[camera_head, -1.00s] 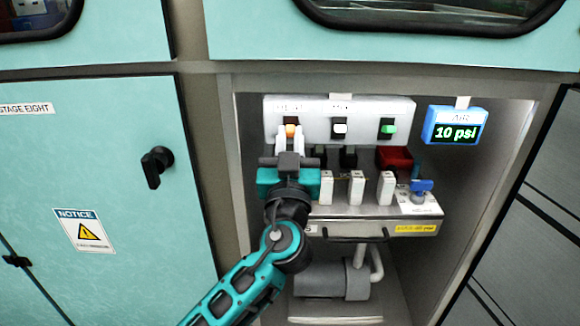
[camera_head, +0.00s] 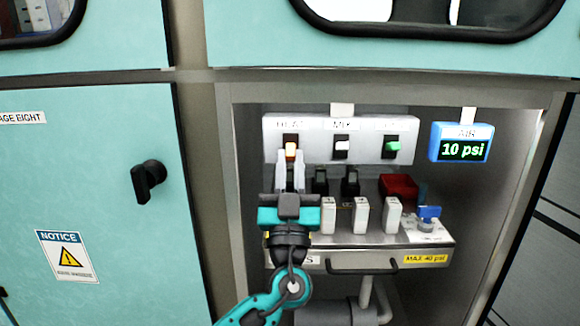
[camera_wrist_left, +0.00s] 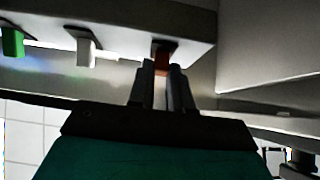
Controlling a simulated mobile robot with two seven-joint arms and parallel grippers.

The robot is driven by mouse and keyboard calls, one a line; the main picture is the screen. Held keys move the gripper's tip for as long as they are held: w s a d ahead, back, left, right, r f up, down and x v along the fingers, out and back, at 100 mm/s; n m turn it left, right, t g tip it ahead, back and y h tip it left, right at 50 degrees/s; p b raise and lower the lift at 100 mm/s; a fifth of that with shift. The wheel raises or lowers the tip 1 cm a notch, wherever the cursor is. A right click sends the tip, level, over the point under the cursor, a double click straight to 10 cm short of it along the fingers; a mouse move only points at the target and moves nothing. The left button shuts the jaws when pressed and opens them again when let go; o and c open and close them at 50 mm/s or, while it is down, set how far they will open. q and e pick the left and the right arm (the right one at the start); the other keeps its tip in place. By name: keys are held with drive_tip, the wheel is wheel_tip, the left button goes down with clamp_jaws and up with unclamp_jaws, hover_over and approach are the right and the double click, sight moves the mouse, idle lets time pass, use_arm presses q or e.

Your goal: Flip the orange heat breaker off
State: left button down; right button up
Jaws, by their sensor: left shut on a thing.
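The orange heat breaker (camera_head: 291,149) is a small toggle at the left end of the white breaker panel (camera_head: 316,153), under the label HEAT. My left gripper (camera_head: 290,158) reaches it from below, with its fingertips at the toggle and shut on it. In the left wrist view the toggle shows dark orange-red (camera_wrist_left: 163,58) at the fingertips (camera_wrist_left: 162,72). The fingers partly hide it, so its exact tilt is hard to tell. My right gripper is not in view.
A white toggle (camera_head: 341,146) and a green toggle (camera_head: 392,147) sit to the right on the panel. Below is a metal shelf with several white blocks (camera_head: 361,215), a red part (camera_head: 398,188) and a blue valve (camera_head: 429,212). A blue display (camera_head: 463,143) reads 10 psi.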

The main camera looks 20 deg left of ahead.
use_arm(q)
drive_tip(key=shift+r, duration=0.25)
drive_tip(key=c, duration=1)
unclamp_jaws()
drive_tip(key=shift+f, duration=0.15)
drive_tip(key=shift+c, duration=0.2)
drive_tip(key=shift+f, duration=0.1)
drive_tip(key=v, duration=1.2)
drive_tip(key=shift+s+f, duration=0.2)
drive_tip(key=shift+f, duration=0.15)
